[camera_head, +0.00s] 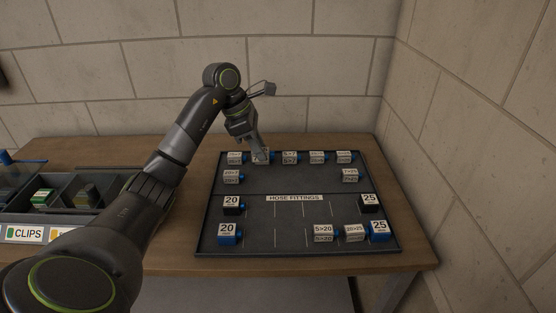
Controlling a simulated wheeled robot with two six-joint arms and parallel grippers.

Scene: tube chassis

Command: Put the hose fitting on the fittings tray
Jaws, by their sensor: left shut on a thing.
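The fittings tray (330,181) is a dark, low-rimmed tray on the wooden table, with a white "HOSE FITTINGS" label across its middle. My left arm reaches in from the left, and my left gripper (260,151) points down at the tray's back row, left of centre. It is shut on a light-coloured hose fitting (261,157) with a dark blue end. The fitting is at the tray surface, in line with the other back-row fittings; I cannot tell whether it touches the tray. The gripper hides its upper part. My right gripper is not in view.
The tray's middle is clear. A divided bin (60,212) marked "CLIPS" stands left. Walls rise behind and right.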

